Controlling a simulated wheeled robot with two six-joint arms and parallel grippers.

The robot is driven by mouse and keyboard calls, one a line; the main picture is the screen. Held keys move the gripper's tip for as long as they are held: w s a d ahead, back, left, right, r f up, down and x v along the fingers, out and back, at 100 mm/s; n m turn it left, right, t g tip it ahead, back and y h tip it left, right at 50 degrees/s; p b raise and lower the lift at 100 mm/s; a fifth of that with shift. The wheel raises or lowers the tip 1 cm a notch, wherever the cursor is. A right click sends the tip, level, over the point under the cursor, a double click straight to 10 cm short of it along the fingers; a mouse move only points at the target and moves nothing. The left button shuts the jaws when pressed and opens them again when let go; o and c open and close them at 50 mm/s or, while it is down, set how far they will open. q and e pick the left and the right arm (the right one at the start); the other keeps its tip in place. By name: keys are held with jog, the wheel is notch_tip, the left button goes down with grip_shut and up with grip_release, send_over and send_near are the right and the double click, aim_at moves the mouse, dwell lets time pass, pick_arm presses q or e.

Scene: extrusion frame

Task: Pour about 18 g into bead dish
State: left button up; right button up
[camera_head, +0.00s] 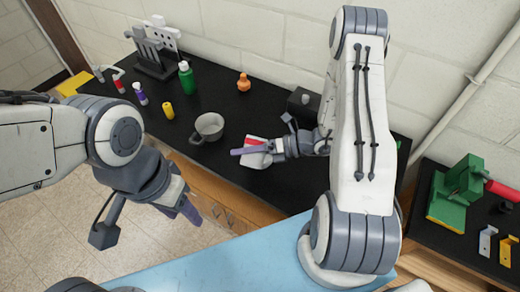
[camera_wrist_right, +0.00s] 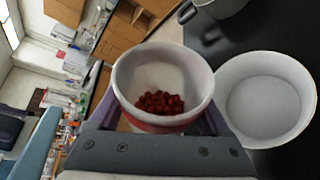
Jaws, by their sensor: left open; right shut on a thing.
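My right gripper (camera_head: 255,150) is shut on a white cup with a red band. The cup (camera_wrist_right: 150,72) fills the middle of the right wrist view, and red beads (camera_wrist_right: 160,102) lie inside it, gathered toward the gripper side. A round white dish (camera_wrist_right: 268,98) stands on the black bench beside the cup. Its inside looks pale, with no red beads visible. In the head view, the white dish (camera_head: 257,160) is partly hidden by the right gripper and cup. My left gripper (camera_head: 190,211) is open and empty, in front of the bench over the floor.
A grey mug (camera_head: 208,128) stands left of the right gripper. A yellow bottle (camera_head: 168,110), a green bottle (camera_head: 186,78) and an orange item (camera_head: 244,82) stand farther back. A dark box (camera_head: 302,104) is behind the right gripper. A green press (camera_head: 460,190) stands at right.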

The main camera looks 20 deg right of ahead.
jog(key=shift+r+m+y, duration=0.3)
jog(key=shift+r+m, duration=0.05)
jog(key=shift+m, duration=0.25)
jog(key=shift+f+m+g+y+b, duration=0.3)
jog(key=shift+f+m+g+y, duration=0.15)
jog(key=shift+m, duration=0.25)
jog(key=shift+w+r+p, duration=0.1)
jog(key=shift+r+p, duration=0.25)
jog(key=shift+p, duration=0.05)
jog(key=shift+d+r+m, duration=0.15)
jog(key=shift+r+m, duration=0.05)
jog(key=shift+m, duration=0.3)
jog(key=shift+w+y, duration=0.1)
jog(key=shift+y, duration=0.15)
jog(key=shift+w+d+f+m+y, duration=0.15)
jog(key=shift+f+m+y, duration=0.25)
jog(key=shift+m, duration=0.4)
dwell(0.5)
jog(key=shift+w+d+r+m+y, duration=0.2)
jog(key=shift+r+m+y, duration=0.1)
jog(key=shift+m, duration=0.35)
jog(key=shift+w+d+r+m+y, duration=0.15)
jog(key=shift+r+m+y, duration=0.15)
jog(key=shift+m, duration=0.35)
dwell(3.0)
